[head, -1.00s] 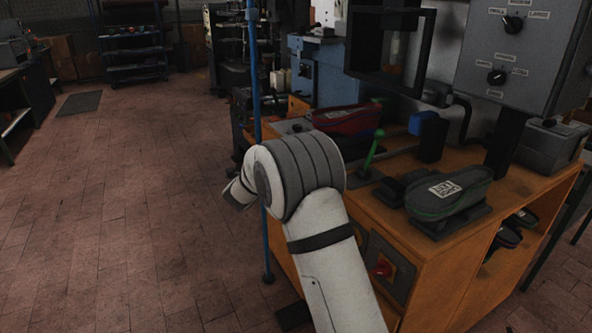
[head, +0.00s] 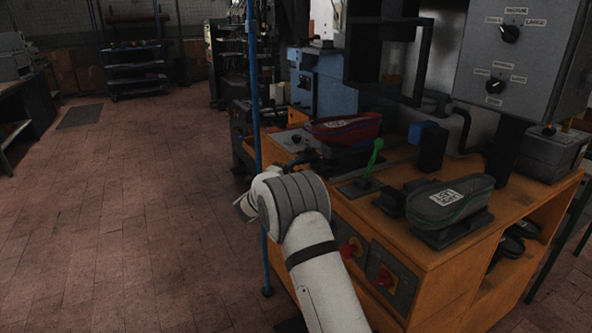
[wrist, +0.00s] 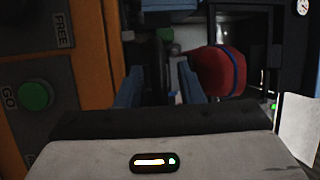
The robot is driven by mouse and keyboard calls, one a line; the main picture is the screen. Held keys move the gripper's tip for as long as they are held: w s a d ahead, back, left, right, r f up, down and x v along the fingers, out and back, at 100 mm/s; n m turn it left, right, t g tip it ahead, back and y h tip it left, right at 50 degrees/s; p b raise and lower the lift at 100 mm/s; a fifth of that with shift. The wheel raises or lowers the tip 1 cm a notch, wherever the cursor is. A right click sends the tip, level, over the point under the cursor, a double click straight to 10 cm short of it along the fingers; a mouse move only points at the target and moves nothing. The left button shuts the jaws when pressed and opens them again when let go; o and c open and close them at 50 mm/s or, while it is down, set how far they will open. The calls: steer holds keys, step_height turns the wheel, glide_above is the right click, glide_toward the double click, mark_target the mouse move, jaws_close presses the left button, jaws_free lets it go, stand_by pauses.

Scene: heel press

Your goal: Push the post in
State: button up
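In the wrist view my gripper (wrist: 160,90) has two blue fingers standing apart with a dark gap between them. A small grey upright part (wrist: 168,62) shows beyond the gap; I cannot tell whether it is the post, or whether anything touches the fingers. A rounded red piece with a blue band (wrist: 218,70) is just right of the right finger. In the head view my forearm and wrist reach along the left side of the orange bench (head: 455,265). My fingers cannot be made out there.
A green button marked GO (wrist: 34,96) is on a panel at the left. On the bench are a green lever (head: 373,160), a red pad (head: 345,130) and a dark labelled pad (head: 450,200). A blue pole (head: 257,120) stands beside my arm.

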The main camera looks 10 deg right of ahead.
steer(key=shift+c, duration=0.2)
jaws_close()
stand_by(0.4)
